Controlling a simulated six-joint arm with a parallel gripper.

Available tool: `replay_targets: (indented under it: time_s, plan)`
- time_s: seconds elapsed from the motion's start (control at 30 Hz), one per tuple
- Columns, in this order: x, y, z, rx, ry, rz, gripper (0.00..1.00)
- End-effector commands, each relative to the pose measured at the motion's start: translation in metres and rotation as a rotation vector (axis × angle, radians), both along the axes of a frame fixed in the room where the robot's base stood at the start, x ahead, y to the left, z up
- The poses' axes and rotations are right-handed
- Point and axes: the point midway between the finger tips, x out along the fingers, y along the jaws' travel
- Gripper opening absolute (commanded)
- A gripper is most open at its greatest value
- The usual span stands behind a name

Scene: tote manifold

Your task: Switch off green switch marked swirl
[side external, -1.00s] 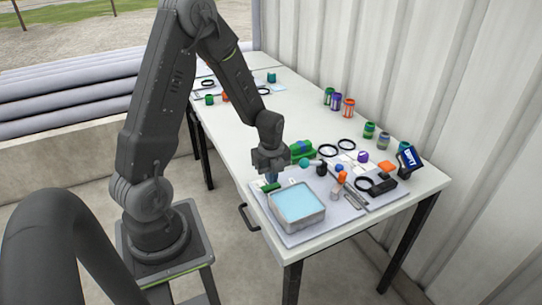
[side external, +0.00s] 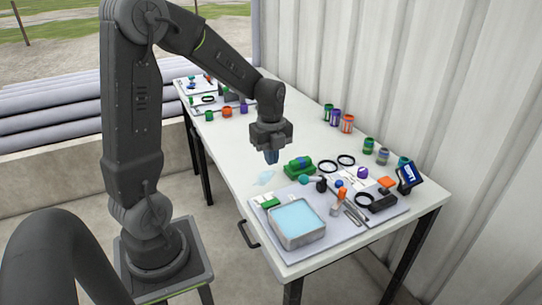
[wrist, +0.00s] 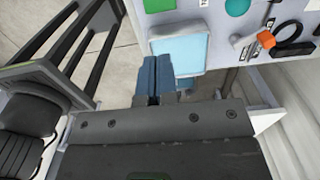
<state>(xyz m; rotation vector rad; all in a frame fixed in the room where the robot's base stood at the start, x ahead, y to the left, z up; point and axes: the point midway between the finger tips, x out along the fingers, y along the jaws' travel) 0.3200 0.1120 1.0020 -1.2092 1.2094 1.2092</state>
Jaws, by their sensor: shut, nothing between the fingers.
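A green block (side external: 270,202) sits at the left corner of the grey board, beside the shallow box. It looks like the green switch, but its swirl mark and its on or off position are too small to read. In the wrist view a green block (wrist: 157,5) is cut off by the top edge. My gripper (side external: 272,160) is raised above the table, behind and clear of the green block. Its blue fingers (wrist: 153,62) are together and hold nothing.
The shallow box with a light blue inside (side external: 298,218) stands beside the green block. A green case (side external: 300,168), black rings (side external: 346,160), an orange-topped part (side external: 341,194) and a dark blue display (side external: 410,175) crowd the right. Several jars (side external: 337,117) line the wall side.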

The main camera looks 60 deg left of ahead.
Motion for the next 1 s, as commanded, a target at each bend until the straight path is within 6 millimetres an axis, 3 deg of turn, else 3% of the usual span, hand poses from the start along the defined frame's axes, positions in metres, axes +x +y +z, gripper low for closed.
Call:
replay_targets:
  time_s: [0.23, 0.57, 0.77, 1.0]
  plan:
    - [-0.014, 0.000, -0.003, 0.000, 0.007, 0.001, 0.00]
    - [-0.014, 0.000, -0.007, -0.001, 0.009, 0.000, 0.00]
    - [-0.015, -0.001, -0.034, -0.003, 0.013, 0.000, 0.00]
    - [-0.016, -0.001, -0.084, -0.003, 0.014, 0.000, 0.00]
